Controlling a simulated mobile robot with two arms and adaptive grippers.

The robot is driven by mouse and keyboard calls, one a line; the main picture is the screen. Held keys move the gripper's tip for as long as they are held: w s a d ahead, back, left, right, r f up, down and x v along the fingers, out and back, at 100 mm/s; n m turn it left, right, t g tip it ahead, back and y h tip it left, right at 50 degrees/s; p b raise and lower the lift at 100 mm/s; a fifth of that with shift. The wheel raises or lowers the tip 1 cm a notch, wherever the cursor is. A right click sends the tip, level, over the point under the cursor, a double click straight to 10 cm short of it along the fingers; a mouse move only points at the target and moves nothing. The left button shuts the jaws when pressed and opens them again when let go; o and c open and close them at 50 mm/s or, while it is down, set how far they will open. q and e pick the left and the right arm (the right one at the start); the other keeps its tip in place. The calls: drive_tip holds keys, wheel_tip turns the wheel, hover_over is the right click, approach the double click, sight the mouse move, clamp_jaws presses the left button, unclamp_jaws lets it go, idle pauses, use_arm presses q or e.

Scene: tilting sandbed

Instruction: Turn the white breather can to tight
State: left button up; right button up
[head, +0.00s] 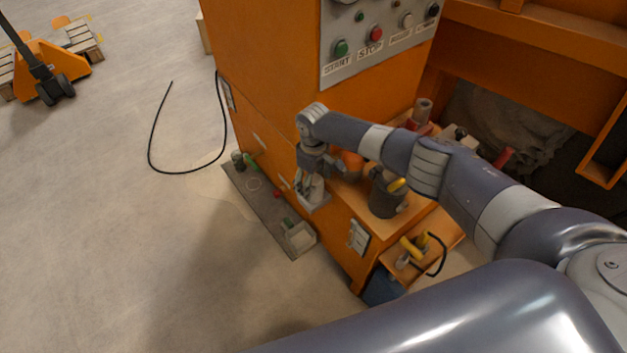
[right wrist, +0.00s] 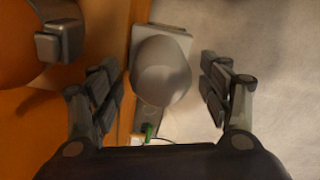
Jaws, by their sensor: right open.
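The white breather can (right wrist: 162,76) shows in the right wrist view as a pale rounded cylinder on a grey plate (right wrist: 178,33). In the head view the can (head: 313,190) is partly covered by my right gripper and sits on a grey bracket at the side of the orange machine. My right gripper (head: 313,172) is above the can in the head view. In the right wrist view my right gripper (right wrist: 160,92) is open, one finger on each side of the can, with visible gaps. Any tightness mark on the can cannot be made out. My left gripper is not in view.
The orange machine (head: 262,62) stands close beside the can, with a start and stop panel (head: 372,45) above. A dark cylinder (head: 386,195) stands on its ledge. A grey floor tray (head: 268,212) lies below. Open floor is at left, with a black cable (head: 152,150).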

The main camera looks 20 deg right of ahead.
drive_tip(key=c, duration=1.1)
drive_tip(key=shift+o, duration=0.2)
drive_tip(key=shift+m, duration=0.3)
drive_tip(key=shift+s+r+m+p, duration=0.1)
drive_tip(key=shift+m+p, duration=0.7)
drive_tip(key=shift+m, duration=0.1)
drive_tip(key=m+p, duration=0.1)
drive_tip(key=m, duration=0.2)
drive_tip(key=shift+m+p, duration=0.3)
drive_tip(key=shift+p, duration=0.05)
drive_tip(key=m+p, duration=0.1)
drive_tip(key=m, duration=0.2)
drive_tip(key=shift+m, duration=0.3)
drive_tip(key=shift+m+p, duration=0.5)
drive_tip(key=shift+m, duration=1)
